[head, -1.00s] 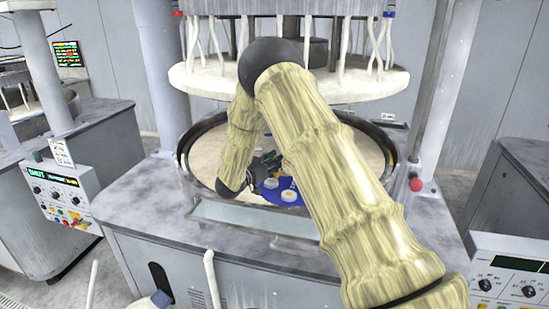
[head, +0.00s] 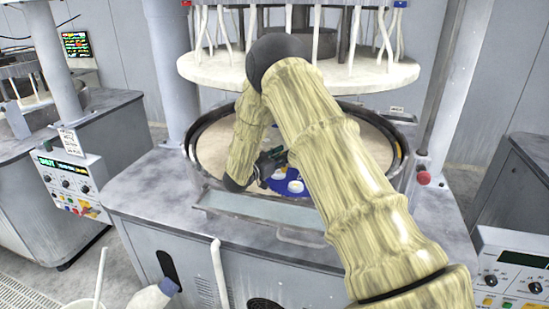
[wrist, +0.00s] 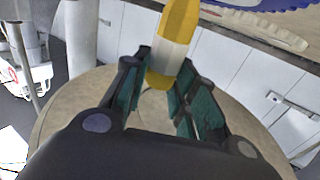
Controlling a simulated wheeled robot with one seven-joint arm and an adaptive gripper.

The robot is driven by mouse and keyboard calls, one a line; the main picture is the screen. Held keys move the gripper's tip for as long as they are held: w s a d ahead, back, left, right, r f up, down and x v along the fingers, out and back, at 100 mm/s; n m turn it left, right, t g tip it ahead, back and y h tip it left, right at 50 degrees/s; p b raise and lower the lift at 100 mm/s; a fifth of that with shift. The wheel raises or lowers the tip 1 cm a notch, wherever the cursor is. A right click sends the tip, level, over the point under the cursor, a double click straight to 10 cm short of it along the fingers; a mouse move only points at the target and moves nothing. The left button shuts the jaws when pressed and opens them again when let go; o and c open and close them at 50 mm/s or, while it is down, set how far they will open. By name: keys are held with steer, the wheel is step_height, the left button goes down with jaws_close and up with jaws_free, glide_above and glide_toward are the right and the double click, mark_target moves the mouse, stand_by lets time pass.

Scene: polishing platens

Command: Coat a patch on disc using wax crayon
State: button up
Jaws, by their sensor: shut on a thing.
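My gripper (wrist: 160,85) is shut on the wax crayon (wrist: 180,22), a yellow stick with a pale band, which points away from the fingers in the wrist view. In the head view, my gripper (head: 270,163) is small and partly hidden by my own arm, low over the platen beside the blue disc (head: 305,192). A toothed blue edge (wrist: 285,3) also shows at the top of the wrist view. I cannot tell whether the crayon tip touches a disc. White round pieces (head: 295,187) lie on the blue disc.
The beige platen (head: 215,150) sits inside a dark raised rim (head: 400,150). A large white upper plate (head: 300,72) hangs above it, with pale hoses.

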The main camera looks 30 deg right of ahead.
steer(key=shift+d+r, duration=0.2)
steer(key=shift+r, duration=0.05)
steer(key=shift+d+r+p, duration=0.1)
steer(key=shift+r+p, duration=0.25)
steer(key=shift+r, duration=0.5)
steer(key=shift+a+r+p, duration=0.2)
steer(key=shift+r, duration=0.3)
steer(key=shift+a+r+p, duration=0.2)
steer(key=shift+r, duration=0.3)
steer(key=shift+r+p, duration=0.75)
steer(key=shift+r, duration=1.15)
steer(key=shift+w+f+b, duration=0.15)
steer(key=shift+f+b, duration=0.05)
steer(key=shift+b, duration=0.3)
steer(key=shift+f+b, duration=0.15)
steer(key=shift+b, duration=0.35)
steer(key=b, duration=0.2)
steer(key=shift+f+b, duration=0.1)
steer(key=shift+b, duration=0.3)
steer(key=b, duration=0.5)
steer(key=shift+d, duration=0.1)
